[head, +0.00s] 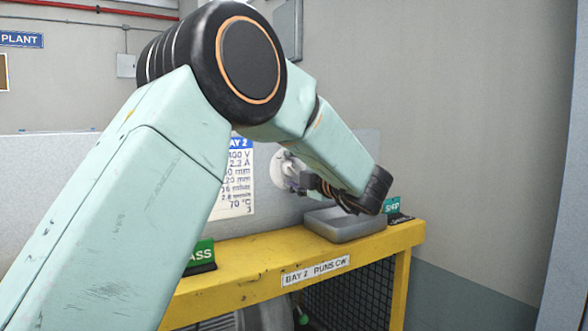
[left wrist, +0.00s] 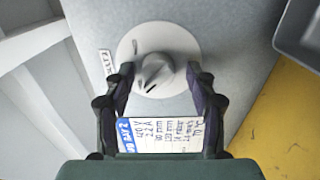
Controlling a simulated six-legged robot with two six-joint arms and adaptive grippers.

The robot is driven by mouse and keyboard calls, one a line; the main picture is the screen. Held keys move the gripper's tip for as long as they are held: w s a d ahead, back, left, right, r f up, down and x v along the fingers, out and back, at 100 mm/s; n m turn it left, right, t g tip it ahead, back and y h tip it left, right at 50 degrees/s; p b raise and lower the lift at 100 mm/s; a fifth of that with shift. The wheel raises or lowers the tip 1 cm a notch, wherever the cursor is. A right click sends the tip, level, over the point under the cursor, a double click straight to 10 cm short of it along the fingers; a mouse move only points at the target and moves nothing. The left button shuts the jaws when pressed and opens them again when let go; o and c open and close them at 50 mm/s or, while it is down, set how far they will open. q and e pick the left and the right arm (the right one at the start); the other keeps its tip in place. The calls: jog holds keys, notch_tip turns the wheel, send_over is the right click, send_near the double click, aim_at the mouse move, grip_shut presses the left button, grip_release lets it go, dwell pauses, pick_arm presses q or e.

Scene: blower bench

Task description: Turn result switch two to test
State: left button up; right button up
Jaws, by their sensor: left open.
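Result switch two is a grey knob (left wrist: 155,72) on a round white plate (left wrist: 180,48), fixed to a grey panel. In the left wrist view a dark line shows on the knob, and a small label partly readable as ending in 2 sits left of the plate. In the head view the white plate (head: 279,170) is partly hidden by my left gripper (head: 300,180). My left gripper is open, its fingers (left wrist: 160,78) on either side of the knob in the wrist picture. Contact with the knob cannot be told. My right gripper is not in view.
A yellow bench (head: 240,262) carries a grey tray (head: 345,222) close below my left wrist. A green PASS sign (head: 203,254) and a teal sign (head: 392,205) stand on it. A BAY 2 data card (head: 236,180) is on the panel beside the switch.

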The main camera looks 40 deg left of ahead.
pick_arm(q)
jog(key=shift+d+r, duration=0.15)
jog(key=shift+d, duration=0.5)
jog(key=shift+c, duration=1.3)
jog(key=shift+a+f, duration=0.2)
jog(key=shift+a, duration=0.35)
jog(key=c, duration=0.5)
jog(key=shift+w+d, duration=0.1)
jog(key=shift+d, duration=0.05)
jog(key=c, duration=0.4)
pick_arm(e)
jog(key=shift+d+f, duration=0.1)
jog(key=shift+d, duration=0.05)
